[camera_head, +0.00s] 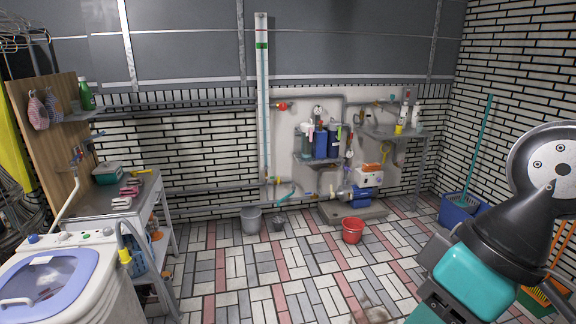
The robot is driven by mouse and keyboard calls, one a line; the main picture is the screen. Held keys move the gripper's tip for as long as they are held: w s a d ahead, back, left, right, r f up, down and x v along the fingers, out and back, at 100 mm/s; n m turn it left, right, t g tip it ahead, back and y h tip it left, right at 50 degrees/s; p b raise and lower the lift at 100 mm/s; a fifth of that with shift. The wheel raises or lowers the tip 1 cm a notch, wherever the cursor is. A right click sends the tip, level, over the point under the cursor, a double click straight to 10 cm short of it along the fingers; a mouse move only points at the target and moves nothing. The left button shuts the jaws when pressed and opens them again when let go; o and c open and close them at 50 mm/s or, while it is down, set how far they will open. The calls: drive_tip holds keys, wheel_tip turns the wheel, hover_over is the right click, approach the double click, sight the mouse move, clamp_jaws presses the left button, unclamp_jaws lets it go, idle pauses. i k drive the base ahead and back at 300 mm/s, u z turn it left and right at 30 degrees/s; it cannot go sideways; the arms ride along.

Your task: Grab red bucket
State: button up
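The red bucket (352,231) stands upright on the tiled floor, right of the picture's middle, in front of a low grey platform. Its open top faces up. My arm, dark grey and teal, fills the lower right of the view, apart from the bucket and much nearer to me. The gripper's fingers are not visible, so what they hold cannot be seen.
A grey bucket (251,219) and a small dark pot (279,223) stand left of the red bucket. A washing machine (62,286) and a sink bench (118,197) stand on the left. A blue tub (458,210) is at the right wall. The middle floor is clear.

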sight(353, 228)
drive_tip(key=u, duration=0.4)
drive_tip(key=i, duration=2.05)
drive_tip(key=z, duration=0.25)
drive_tip(key=i, duration=2)
drive_tip(key=z, duration=1.3)
drive_tip(key=i, duration=0.7)
drive_tip(key=z, duration=0.25)
